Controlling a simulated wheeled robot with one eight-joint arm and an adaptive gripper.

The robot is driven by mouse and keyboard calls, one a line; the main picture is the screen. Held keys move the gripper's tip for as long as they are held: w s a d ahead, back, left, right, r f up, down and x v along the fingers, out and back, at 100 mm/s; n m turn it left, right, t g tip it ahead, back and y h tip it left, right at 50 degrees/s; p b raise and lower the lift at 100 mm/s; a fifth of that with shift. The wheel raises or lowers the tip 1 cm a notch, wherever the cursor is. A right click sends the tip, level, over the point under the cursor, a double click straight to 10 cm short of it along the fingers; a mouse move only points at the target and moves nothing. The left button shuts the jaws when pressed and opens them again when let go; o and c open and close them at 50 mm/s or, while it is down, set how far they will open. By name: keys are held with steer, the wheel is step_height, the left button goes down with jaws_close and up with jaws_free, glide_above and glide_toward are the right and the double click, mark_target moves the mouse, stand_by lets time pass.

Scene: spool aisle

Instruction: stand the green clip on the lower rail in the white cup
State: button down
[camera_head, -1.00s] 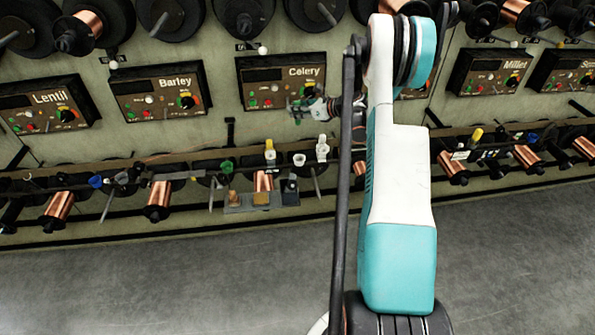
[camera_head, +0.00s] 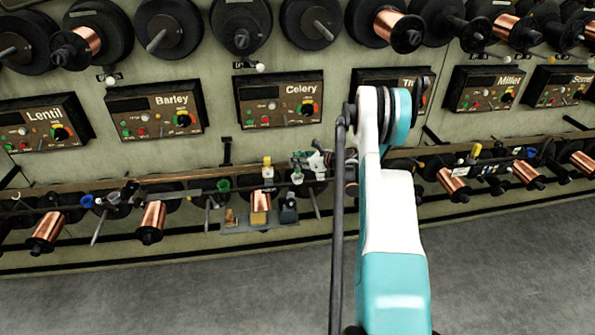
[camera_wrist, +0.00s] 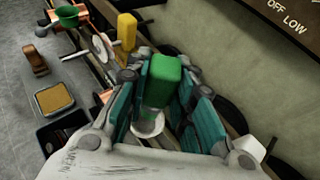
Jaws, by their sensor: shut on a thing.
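The green clip (camera_wrist: 164,76) is held between the teal fingers of my gripper (camera_wrist: 158,88), seen from above in the wrist view. The white cup (camera_wrist: 147,128) lies just below the clip, partly hidden by it and the fingers. The clip's grey lower part overlaps the cup's mouth; I cannot tell whether it is inside or just above. In the head view my gripper (camera_head: 310,160) is small, at the lower rail (camera_head: 180,178), directly over the white cup (camera_head: 297,178).
A yellow clip (camera_wrist: 127,30) and a green cup (camera_wrist: 68,15) stand along the rail. A tray below holds a brown piece (camera_wrist: 35,60), a tan block (camera_wrist: 55,98) and a dark box (camera_wrist: 63,133). A white object (camera_wrist: 249,148) is close on the right.

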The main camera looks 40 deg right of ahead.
steer(key=shift+f+b, duration=0.7)
steer(key=shift+f, duration=1.35)
steer(key=shift+f, duration=0.1)
steer(key=c, duration=1.4)
jaws_free()
steer(key=shift+s+d+r, duration=0.1)
steer(key=shift+s+r, duration=0.1)
steer(key=shift+s, duration=0.05)
steer(key=p+v, duration=0.3)
steer(key=v, duration=0.8)
steer(key=shift+s+p, duration=0.25)
steer(key=shift+p, duration=0.05)
